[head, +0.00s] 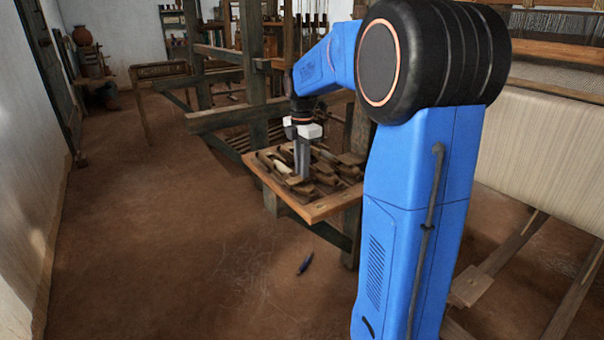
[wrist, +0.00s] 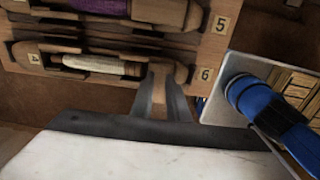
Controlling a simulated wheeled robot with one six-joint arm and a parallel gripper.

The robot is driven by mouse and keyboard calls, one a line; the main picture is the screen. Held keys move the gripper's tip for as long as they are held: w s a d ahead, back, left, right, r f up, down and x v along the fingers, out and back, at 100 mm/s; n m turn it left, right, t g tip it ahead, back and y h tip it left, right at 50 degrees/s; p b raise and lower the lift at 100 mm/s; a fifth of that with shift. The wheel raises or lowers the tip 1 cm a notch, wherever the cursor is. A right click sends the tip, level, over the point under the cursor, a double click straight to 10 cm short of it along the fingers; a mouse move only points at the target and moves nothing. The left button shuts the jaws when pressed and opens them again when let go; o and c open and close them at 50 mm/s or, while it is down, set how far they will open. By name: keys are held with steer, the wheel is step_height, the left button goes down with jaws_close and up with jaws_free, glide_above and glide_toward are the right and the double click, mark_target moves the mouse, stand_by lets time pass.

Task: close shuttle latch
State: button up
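Wooden boat shuttles lie side by side on a wooden tray board (head: 322,209) in the head view. In the wrist view, a shuttle with pale thread (wrist: 105,65) lies between tags 4 and 6, and a shuttle with purple thread (wrist: 105,6) lies by tag 5. My gripper (head: 303,176) points down at the tray among the shuttles. In the wrist view, its two grey fingers (wrist: 161,78) stand a little apart at the end of the pale shuttle near tag 6, with brown wood showing between them. I cannot make out the latch or any finger contact.
The tray is fixed to the dark timber loom frame (head: 255,75). Stretched pale cloth (head: 545,140) hangs at the right. The floor at the left is clear.

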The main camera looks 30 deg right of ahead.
steer(key=shift+f, duration=1.1)
jaws_close()
